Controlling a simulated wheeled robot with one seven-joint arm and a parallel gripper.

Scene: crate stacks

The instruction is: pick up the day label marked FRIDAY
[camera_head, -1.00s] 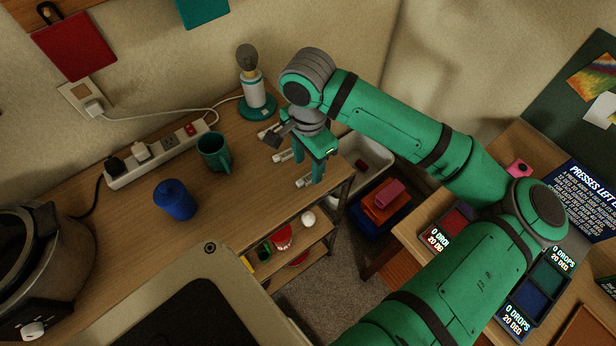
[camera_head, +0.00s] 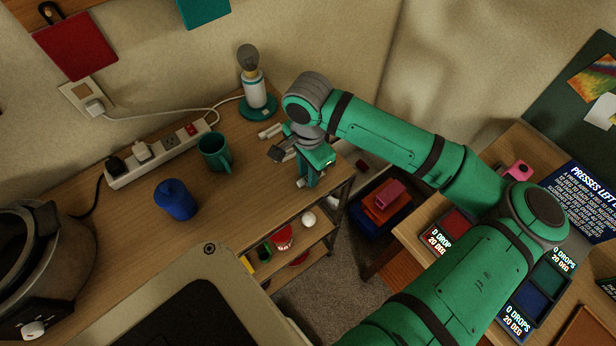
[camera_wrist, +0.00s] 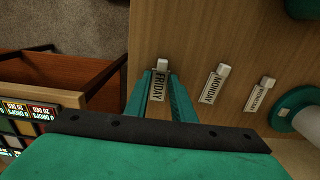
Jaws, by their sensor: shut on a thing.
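The FRIDAY label (camera_wrist: 157,86) is a small tag with a pale block at its end, near the edge of the wooden desk. My gripper (camera_wrist: 160,78) has its green fingers on either side of this label, shut on it. In the head view my gripper (camera_head: 307,178) points down at the desk's right end, and only a pale end of the label (camera_head: 300,182) shows beside the fingers. The MONDAY label (camera_wrist: 212,84) and a third label, which seems to read WEDNESDAY (camera_wrist: 259,94), lie apart to the right in the wrist view.
A lamp (camera_head: 257,98), a green mug (camera_head: 214,150), a blue cup (camera_head: 175,200) and a power strip (camera_head: 157,160) stand on the desk. Open shelves (camera_head: 300,246) are below its edge. Stacked crates (camera_head: 382,210) are on the floor to the right.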

